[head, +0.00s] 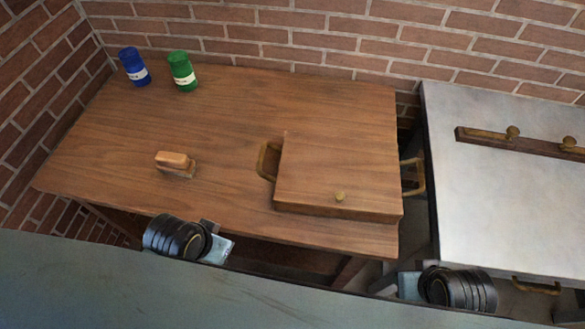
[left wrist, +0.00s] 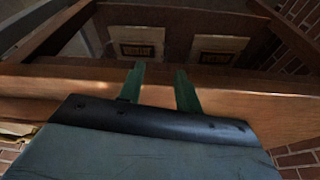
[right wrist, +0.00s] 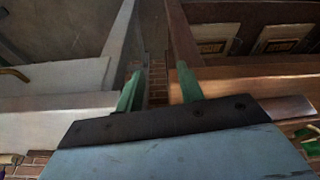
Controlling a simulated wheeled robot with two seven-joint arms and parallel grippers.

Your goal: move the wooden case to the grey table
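The wooden case (head: 337,172) is a flat brown box lying at the right front of the wooden table. It has a small brass knob on top and a brass handle on each side. The left handle (head: 267,161) is over the wooden table; the right handle (head: 414,176) sticks out past its right edge. The grey table (head: 500,200) stands at the right, across a narrow gap. My left gripper (left wrist: 160,88) is open and empty at the wooden table's front edge, left of the case. My right gripper (right wrist: 158,88) is open and empty near the gap between the tables.
The wooden table (head: 110,140) also holds a blue can (head: 134,67), a green can (head: 183,71) and a small wooden block-like tool (head: 175,164). A dark wooden bar with brass knobs (head: 520,143) lies across the back of the grey table. The grey table's front is clear. A brick wall stands behind.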

